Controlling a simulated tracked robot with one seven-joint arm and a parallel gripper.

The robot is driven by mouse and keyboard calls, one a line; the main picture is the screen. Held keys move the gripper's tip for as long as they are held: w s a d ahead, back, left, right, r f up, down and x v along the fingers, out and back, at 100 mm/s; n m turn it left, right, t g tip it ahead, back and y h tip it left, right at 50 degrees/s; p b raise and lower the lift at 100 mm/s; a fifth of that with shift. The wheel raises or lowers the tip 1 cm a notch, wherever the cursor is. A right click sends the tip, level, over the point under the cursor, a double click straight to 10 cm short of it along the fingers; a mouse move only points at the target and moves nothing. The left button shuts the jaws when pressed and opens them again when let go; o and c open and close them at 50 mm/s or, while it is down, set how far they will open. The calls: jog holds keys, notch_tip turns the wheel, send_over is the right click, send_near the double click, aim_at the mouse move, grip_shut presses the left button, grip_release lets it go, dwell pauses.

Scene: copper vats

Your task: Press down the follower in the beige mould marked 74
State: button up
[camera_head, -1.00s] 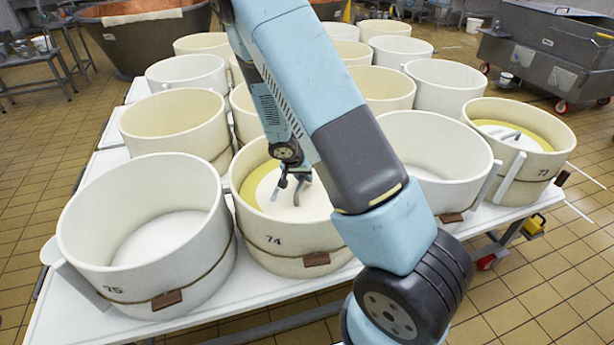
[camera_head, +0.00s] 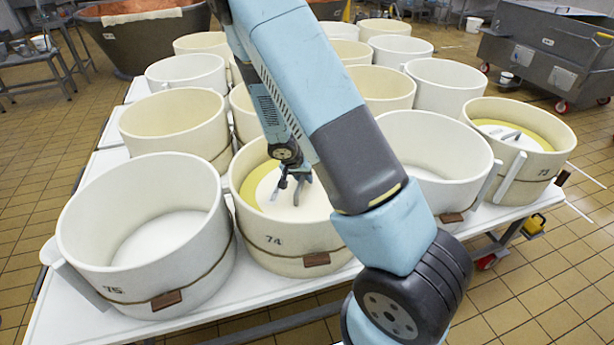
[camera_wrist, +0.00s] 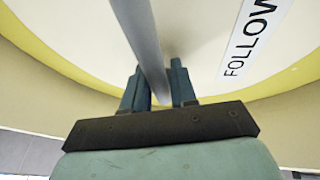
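The beige mould marked 74 (camera_head: 290,243) stands in the front row on the white table, with a cord and brown tag around it. Inside it lies the white follower (camera_head: 264,190) with a yellow rim, below the mould's edge; my arm hides its right part. In the wrist view the follower (camera_wrist: 200,30) carries a label reading "FOLLOW", partly cut off. My gripper (camera_head: 290,186) is inside the mould's opening at the follower's grey handle. In the wrist view, the handle (camera_wrist: 146,45) runs between the close-set fingers of my gripper (camera_wrist: 160,85), which look shut on it.
The white mould 75 (camera_head: 150,245) stands close on the left, and another white mould (camera_head: 435,160) on the right. Mould 73 (camera_head: 535,165), with a similar follower, is at the right. Several more moulds crowd behind. Tiled floor is open at the right.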

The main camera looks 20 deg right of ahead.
jog(key=o, duration=0.5)
jog(key=shift+c, duration=0.2)
jog(key=shift+w+r, duration=0.1)
jog(key=shift+r, duration=0.1)
jog(key=s+a+r+y, duration=0.1)
jog(key=s+r, duration=0.2)
jog(key=r, duration=0.8)
jog(key=s+a+r, duration=0.1)
jog(key=s+r, duration=0.3)
jog(key=r, duration=0.7)
jog(key=s+d+r+n+t+y, duration=0.2)
jog(key=s+r+n, duration=0.4)
jog(key=s+r, duration=1.3)
jog(key=s+t+y, duration=0.1)
jog(key=s, duration=0.3)
